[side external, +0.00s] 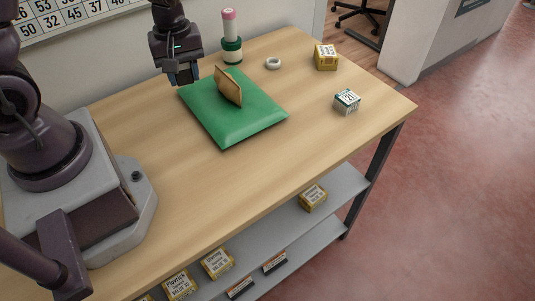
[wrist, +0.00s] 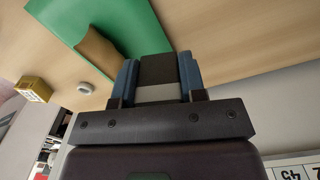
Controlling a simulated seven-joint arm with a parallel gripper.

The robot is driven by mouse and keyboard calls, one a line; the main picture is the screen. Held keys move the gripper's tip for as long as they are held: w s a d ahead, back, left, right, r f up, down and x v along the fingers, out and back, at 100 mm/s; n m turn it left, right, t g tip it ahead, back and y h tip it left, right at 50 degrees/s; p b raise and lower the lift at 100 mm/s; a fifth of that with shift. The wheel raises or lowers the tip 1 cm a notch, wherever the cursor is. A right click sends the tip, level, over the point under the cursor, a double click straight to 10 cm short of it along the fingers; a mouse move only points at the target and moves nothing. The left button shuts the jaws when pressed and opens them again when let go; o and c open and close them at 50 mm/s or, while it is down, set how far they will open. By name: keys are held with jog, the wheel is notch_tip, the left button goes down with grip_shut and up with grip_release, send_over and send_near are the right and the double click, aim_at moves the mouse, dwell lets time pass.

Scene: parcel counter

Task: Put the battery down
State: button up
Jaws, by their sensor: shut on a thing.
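My gripper (side external: 183,79) points down near the back left corner of the green mat (side external: 262,122), apparently above the counter. In the wrist view its blue fingers (wrist: 160,78) are shut on the battery (wrist: 157,70), a dark block with a light grey band. In the side view the battery is mostly hidden between the fingers. A tan, flat-sided piece (side external: 229,87) stands on the mat to the right of my gripper. It also shows in the wrist view (wrist: 97,47). I cannot tell the exact gap below the battery.
A pink-topped green cylinder (side external: 231,45) stands behind the mat. A white ring (side external: 273,63), a yellow box (side external: 326,58) and a white-green box (side external: 346,102) sit farther right. The counter (side external: 190,185) is bare in front of the mat. Several boxes lie on the shelf (side external: 275,228) below.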

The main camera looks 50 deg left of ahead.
jog(key=s+d+m, duration=0.1)
jog(key=d+m, duration=0.3)
jog(key=d, duration=0.7)
jog(key=m, duration=0.2)
send_over(270, 159)
jog(key=f, duration=0.9)
jog(key=shift+s+f, duration=0.3)
jog(key=shift+f, duration=0.05)
jog(key=shift+w+f, duration=0.25)
jog(key=shift+f, duration=1.65)
jog(key=o, duration=1)
jog(key=shift+f, duration=0.1)
